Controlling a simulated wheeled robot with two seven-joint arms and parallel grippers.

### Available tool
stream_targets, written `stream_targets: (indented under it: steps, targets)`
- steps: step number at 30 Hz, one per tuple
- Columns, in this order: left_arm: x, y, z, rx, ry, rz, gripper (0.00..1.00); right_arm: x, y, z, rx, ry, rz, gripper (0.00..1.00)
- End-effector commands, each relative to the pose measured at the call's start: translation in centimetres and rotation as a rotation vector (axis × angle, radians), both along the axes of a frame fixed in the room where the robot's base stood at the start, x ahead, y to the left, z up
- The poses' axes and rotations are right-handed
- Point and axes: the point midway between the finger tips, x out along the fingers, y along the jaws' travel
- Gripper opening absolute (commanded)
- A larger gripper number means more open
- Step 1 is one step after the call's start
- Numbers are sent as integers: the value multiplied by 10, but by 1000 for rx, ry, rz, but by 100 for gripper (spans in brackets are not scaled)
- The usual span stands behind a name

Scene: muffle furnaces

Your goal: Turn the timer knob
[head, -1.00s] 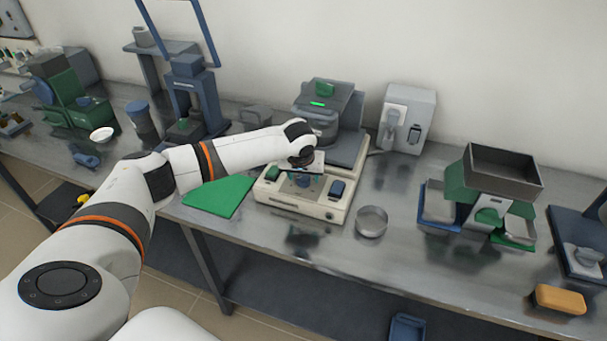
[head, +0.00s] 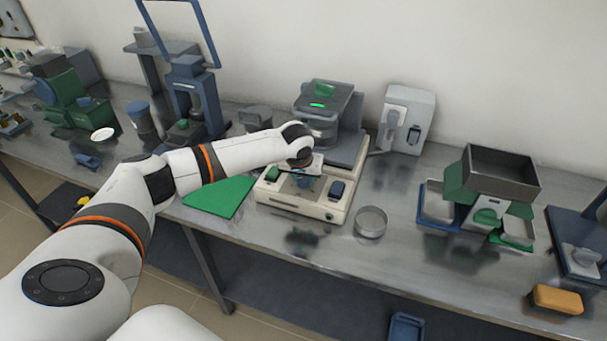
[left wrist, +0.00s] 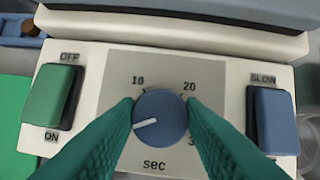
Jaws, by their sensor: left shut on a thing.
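The timer knob (left wrist: 160,117) is a round blue dial with a white pointer line, on a panel marked 10, 20 and "sec". In the left wrist view its pointer points left and slightly down. My left gripper (left wrist: 161,112) has its green fingers on both sides of the knob and is shut on it. In the head view the left gripper (head: 304,178) is over the front panel of the cream machine (head: 295,207), and the knob is mostly hidden there. My right gripper is not in view.
A green OFF/ON switch (left wrist: 47,97) is left of the knob and a blue SLOW switch (left wrist: 273,121) right of it. A round metal dish (head: 370,222) stands beside the machine. A green mat (head: 219,197) lies to its left. Bare bench lies in front.

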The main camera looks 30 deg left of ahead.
Motion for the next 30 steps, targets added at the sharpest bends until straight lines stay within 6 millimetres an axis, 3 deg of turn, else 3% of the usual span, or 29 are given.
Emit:
stream_targets:
  steps: [9, 15, 30]
  targets:
    - [-1, 2, 3, -3, 1, -243, 13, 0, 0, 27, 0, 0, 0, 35]
    - [-1, 2, 1, -3, 1, -433, 13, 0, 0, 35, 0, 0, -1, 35]
    - [1, 4, -2, -3, -3, -905, 13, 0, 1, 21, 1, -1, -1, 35]
